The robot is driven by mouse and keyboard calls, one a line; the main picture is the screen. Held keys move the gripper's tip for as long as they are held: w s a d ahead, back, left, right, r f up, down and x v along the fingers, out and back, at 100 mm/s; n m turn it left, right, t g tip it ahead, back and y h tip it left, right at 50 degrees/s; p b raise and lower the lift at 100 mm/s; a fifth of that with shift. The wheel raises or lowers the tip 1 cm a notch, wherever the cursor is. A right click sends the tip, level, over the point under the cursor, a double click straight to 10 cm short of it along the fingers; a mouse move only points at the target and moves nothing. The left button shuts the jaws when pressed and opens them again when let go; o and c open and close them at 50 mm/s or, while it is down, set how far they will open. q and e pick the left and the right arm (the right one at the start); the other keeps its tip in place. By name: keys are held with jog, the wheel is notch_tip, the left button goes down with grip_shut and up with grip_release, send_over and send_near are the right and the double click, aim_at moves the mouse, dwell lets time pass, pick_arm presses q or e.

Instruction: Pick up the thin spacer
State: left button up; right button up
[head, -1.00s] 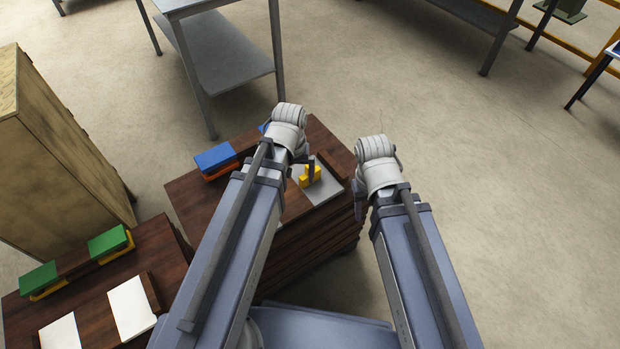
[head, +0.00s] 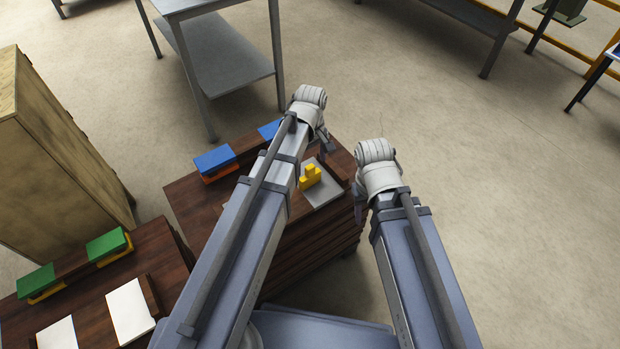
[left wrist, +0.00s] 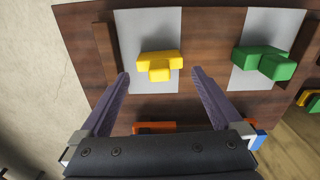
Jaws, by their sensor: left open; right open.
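No part is clearly marked as the thin spacer, so I cannot tell which one it is. A yellow stepped piece (head: 310,177) lies on a grey plate (head: 322,195) on the dark wooden table; the piece (left wrist: 160,62) and plate (left wrist: 150,25) also show in the left wrist view. A narrow brown strip (left wrist: 105,50) lies along the plate's edge. My left gripper (head: 327,150) is open and empty above the table; in the left wrist view its fingers (left wrist: 158,75) straddle the yellow piece in the picture. My right gripper (head: 359,193) is open at the table's right side.
Blue blocks (head: 214,158) with orange below stand along the table's far edge. A green piece (left wrist: 264,61) on another grey plate shows in the left wrist view. A second wooden table (head: 80,285) with green-topped blocks (head: 106,243) and white plates (head: 130,308) is at left.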

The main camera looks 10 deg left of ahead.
aim_at(310, 175)
pick_arm(q)
jog(key=shift+w+a+f+b, duration=0.1)
jog(key=shift+w+f+b, duration=0.05)
jog(key=shift+f+b, duration=3.3)
jog(key=shift+f, duration=0.1)
jog(key=c, duration=0.9)
